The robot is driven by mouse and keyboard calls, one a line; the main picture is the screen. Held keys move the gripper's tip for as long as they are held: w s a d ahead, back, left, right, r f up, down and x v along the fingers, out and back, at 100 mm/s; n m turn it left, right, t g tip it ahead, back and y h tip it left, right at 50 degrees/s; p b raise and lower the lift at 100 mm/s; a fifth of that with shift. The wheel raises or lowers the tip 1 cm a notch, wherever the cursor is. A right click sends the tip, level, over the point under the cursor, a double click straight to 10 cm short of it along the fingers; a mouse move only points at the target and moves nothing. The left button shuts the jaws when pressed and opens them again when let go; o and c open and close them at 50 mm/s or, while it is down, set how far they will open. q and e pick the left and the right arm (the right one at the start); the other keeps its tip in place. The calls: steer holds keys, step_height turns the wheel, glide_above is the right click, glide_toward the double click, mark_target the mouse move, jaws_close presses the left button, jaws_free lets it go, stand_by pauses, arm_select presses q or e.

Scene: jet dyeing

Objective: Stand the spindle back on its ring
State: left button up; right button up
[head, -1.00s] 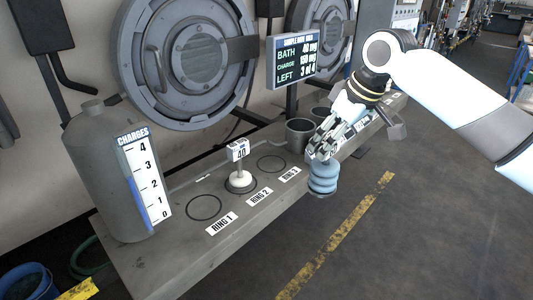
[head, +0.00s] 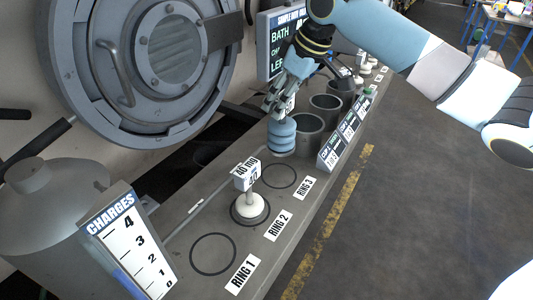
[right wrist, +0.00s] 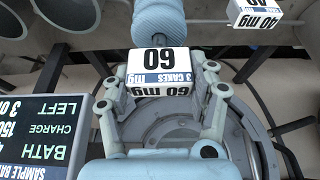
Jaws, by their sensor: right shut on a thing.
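The blue spindle (head: 281,137) hangs upright below my right gripper (head: 284,98), just behind ring 3. In the right wrist view, my right gripper (right wrist: 158,85) is shut on the spindle's white tag block, marked 60 and 3 cakes, and the blue spindle body (right wrist: 166,20) is beyond it. Whether its base touches the bench is not clear. Ring 3 (head: 279,189) and ring 1 (head: 213,274) are empty. A white spindle (head: 249,205) with a 40 mg tag stands on ring 2 (head: 234,219). My left gripper is out of view.
Grey cups (head: 324,108) stand right beside the blue spindle on the bench. Small signs (head: 332,152) line the bench's front edge. A display (head: 268,35) stands behind my right gripper. The charges gauge (head: 130,245) is at lower left.

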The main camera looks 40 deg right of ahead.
mark_target(281, 136)
step_height(281, 136, down, 5)
steer(key=shift+w+f, duration=0.1)
steer(key=shift+f, duration=0.05)
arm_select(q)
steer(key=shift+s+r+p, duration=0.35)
arm_select(e)
steer(key=shift+f, duration=2.45)
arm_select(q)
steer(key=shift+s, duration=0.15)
arm_select(e)
steer(key=o, duration=1.7)
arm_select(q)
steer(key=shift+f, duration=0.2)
arm_select(e)
steer(key=v, duration=1.2)
